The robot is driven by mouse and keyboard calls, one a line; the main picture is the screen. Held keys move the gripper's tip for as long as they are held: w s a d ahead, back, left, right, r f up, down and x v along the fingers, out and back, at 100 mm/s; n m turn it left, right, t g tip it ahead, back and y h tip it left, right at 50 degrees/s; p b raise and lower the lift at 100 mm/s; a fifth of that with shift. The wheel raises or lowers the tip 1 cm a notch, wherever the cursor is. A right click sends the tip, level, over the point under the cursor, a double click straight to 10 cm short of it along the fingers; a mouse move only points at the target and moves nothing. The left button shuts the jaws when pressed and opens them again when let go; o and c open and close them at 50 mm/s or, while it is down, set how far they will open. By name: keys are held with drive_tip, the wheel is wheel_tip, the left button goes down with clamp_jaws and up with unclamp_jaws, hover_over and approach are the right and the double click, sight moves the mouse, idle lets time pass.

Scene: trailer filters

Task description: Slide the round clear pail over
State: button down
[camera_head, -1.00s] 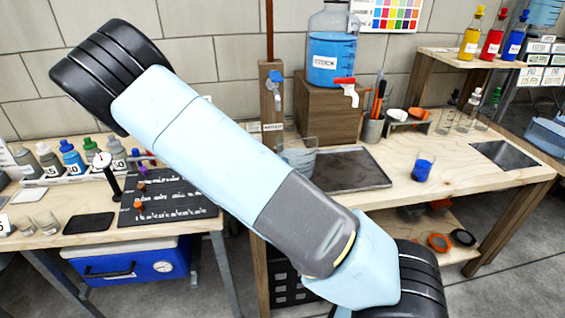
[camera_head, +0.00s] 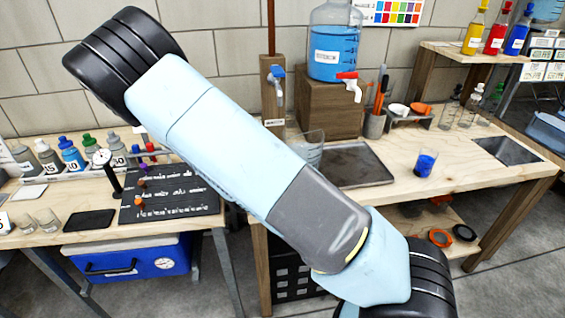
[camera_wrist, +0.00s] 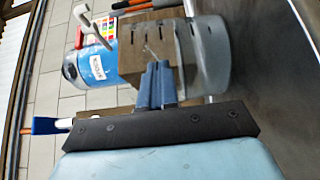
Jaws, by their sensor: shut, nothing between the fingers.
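The round clear pail (camera_head: 315,150) stands on the wooden bench left of the grey tray, in front of the wooden block. My arm hides its left and lower parts in the head view. In the wrist view, which is turned on its side, the clear pail (camera_wrist: 214,55) fills the upper middle, just beyond the fingers. My gripper (camera_wrist: 154,68) shows there with its blue fingers shut and empty. The fingertips overlap the pail's edge in the picture; I cannot tell whether they touch it. In the head view my gripper is hidden behind my arm.
The shallow grey tray (camera_head: 362,167) lies right of the pail. The wooden block (camera_head: 322,108) carries a jug (camera_head: 334,45) of blue liquid with a red tap (camera_head: 348,84). A blue-filled beaker (camera_head: 426,163) stands farther right. Bare bench lies between tray and beaker.

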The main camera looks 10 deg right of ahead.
idle(0.5)
drive_tip(key=shift+a, duration=0.15)
drive_tip(key=shift+w+a, duration=0.1)
drive_tip(key=shift+a, duration=0.15)
drive_tip(key=a, duration=0.4)
drive_tip(key=shift+w+a+f, duration=0.1)
drive_tip(key=shift+a, duration=0.05)
drive_tip(key=v, duration=0.9)
drive_tip(key=c, duration=1.9)
unclamp_jaws()
